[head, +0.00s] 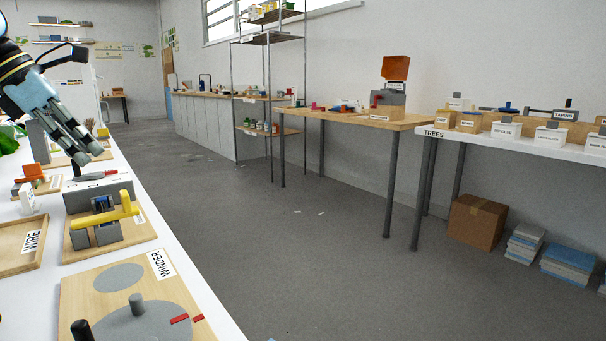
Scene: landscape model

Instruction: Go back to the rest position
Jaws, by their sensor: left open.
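My left gripper (88,152) hangs at the upper left, above the far part of the white bench. Its dark fingers point down and to the right, apart and with nothing seen between them. My right gripper is not in view.
The white bench (200,290) holds a winder board (80,285), a wooden tray marked WIRE (25,268) and a grey fixture with a yellow lever (105,215). Open grey floor (290,250) lies to the right. Beyond stand a shelf rack, a wooden table (345,116) and a table marked TREES (475,142).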

